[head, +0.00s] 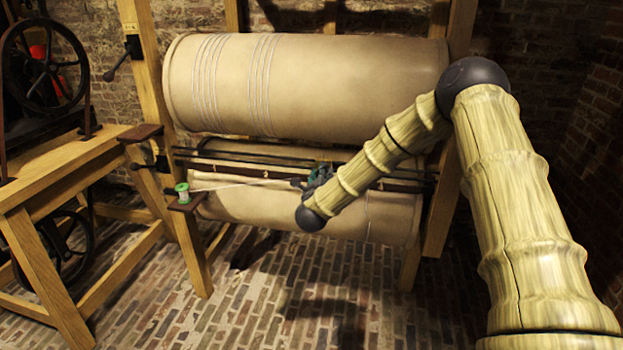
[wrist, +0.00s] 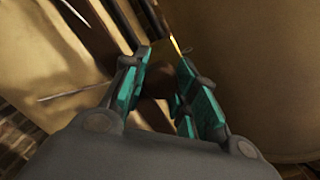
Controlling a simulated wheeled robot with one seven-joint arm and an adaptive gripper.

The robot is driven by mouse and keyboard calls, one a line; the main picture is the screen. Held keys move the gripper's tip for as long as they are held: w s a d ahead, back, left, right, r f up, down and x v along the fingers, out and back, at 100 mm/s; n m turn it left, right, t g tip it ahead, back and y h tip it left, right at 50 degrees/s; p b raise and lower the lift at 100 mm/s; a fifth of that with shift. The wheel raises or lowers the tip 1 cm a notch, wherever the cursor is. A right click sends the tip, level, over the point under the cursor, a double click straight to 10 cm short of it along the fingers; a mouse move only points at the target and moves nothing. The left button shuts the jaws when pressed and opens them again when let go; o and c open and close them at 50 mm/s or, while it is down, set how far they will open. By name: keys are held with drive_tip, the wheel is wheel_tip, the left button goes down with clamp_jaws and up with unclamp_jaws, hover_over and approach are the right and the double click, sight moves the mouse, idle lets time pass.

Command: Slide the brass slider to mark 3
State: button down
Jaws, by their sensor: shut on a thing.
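The brass slider (wrist: 176,44) shows in the wrist view as a small golden piece at the fingertips. My gripper (wrist: 163,62) has teal-lined fingers closed around it, with a dark brown part between them. In the head view my gripper (head: 318,178) is at the dark rails (head: 240,158), right of their middle, and mostly hides the slider. A small pale numeral (head: 265,173) shows on the rail board left of the gripper; I cannot read it surely. Other marks are hidden or too small to read.
A green spool (head: 183,192) sits on a small bracket at the left, with a pale thread running toward my gripper. A large cord-wound drum (head: 300,85) lies above the rails and another roller (head: 250,203) below. A wooden bench (head: 70,165) with wheels stands left.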

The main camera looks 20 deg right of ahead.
drive_tip(key=shift+a, duration=0.1)
drive_tip(key=c, duration=1.1)
unclamp_jaws()
drive_tip(key=shift+w, duration=0.1)
drive_tip(key=shift+a, duration=0.1)
drive_tip(key=v, duration=1.2)
drive_tip(key=shift+f, duration=0.1)
